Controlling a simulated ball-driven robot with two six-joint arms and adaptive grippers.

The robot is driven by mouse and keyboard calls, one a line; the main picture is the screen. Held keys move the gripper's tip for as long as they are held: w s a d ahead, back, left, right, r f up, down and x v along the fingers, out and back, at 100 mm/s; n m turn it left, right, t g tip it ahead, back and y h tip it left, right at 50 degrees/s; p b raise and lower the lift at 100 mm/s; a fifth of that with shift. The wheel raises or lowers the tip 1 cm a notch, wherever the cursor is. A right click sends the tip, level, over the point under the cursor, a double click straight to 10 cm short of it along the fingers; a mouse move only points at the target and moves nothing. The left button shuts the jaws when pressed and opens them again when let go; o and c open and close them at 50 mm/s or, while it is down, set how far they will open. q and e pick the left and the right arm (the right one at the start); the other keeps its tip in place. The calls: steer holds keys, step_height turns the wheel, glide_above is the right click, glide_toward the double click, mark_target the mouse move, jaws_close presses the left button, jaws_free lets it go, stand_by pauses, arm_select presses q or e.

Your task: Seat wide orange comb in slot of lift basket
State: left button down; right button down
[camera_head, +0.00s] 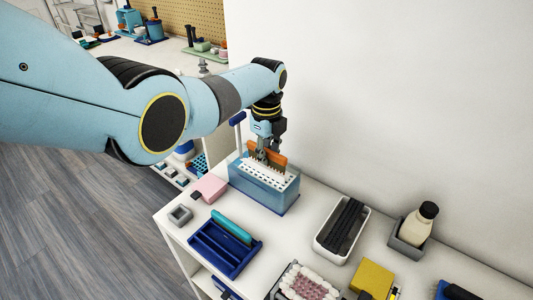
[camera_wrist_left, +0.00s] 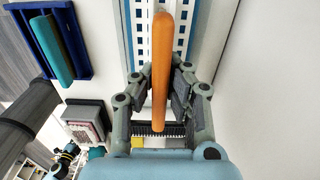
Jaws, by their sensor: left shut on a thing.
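The wide orange comb (camera_head: 279,159) is in my left gripper (camera_head: 268,147), which points down over the lift basket. In the left wrist view the comb (camera_wrist_left: 161,50) runs lengthwise between the two fingers of the gripper (camera_wrist_left: 160,80), which are shut on it. The lift basket has a white perforated top (camera_head: 283,183) in a translucent blue tank (camera_head: 255,188); its holes also show in the left wrist view (camera_wrist_left: 183,22). The comb's lower edge is at or just above the basket's top; I cannot tell whether it has entered a slot. My right gripper is out of view.
A pink block (camera_head: 209,188) and a blue tray (camera_head: 218,250) with a teal piece stand left and in front of the basket. A white bin of dark items (camera_head: 319,242) and a cream bottle (camera_head: 416,226) stand to the right. The wall is close behind.

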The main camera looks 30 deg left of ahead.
mark_target(266, 148)
arm_select(q)
steer(key=shift+f+b, duration=0.85)
steer(key=shift+f, duration=0.25)
steer(key=c, duration=1.4)
jaws_free()
steer(key=shift+o, duration=0.2)
steer(key=shift+r, duration=0.15)
step_height(266, 148, up, 12)
steer(key=shift+f, duration=0.15)
steer(key=o, duration=1.4)
steer(key=shift+c, duration=0.2)
